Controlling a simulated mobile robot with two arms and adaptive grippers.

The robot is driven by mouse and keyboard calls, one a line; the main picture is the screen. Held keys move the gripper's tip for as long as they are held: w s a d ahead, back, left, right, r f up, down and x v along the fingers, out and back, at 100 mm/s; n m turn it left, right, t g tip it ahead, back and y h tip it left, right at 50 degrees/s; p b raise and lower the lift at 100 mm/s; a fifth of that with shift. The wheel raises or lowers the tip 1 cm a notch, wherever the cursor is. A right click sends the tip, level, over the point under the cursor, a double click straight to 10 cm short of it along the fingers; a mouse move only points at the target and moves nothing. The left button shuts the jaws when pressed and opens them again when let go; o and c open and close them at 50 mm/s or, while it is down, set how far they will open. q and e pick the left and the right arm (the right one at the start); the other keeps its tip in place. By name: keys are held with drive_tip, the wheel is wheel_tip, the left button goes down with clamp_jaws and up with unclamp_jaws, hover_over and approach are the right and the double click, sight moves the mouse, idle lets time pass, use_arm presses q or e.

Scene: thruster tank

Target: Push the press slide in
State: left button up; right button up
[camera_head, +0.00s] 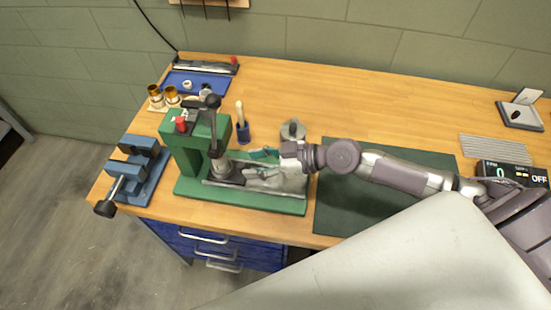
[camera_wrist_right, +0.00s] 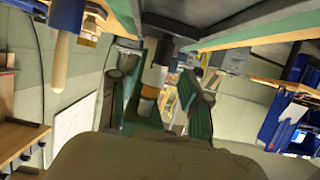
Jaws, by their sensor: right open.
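The green press (camera_head: 168,152) stands at the left part of the workbench, with a black lever on top and a red knob. Its long green base (camera_head: 240,201) runs to the right and carries the steel press slide (camera_head: 285,186), partly hidden by my right gripper. My right gripper (camera_head: 258,165) reaches in from the right, just above and behind the slide, fingers toward the press column. Its jaws are open. I cannot tell whether it touches the slide. In the right wrist view the open fingers (camera_wrist_right: 165,85) show below the base's green edge (camera_wrist_right: 255,34). My left gripper is not in view.
A blue vise (camera_head: 140,165) stands left of the press. A wooden-handled tool in a blue holder (camera_head: 243,133) and a round metal part (camera_head: 292,130) stand behind the slide. A dark green mat (camera_head: 345,215) lies to the right. The bench's back middle is clear.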

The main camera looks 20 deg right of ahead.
drive_tip(key=v, duration=0.7)
drive_tip(key=shift+s, duration=0.1)
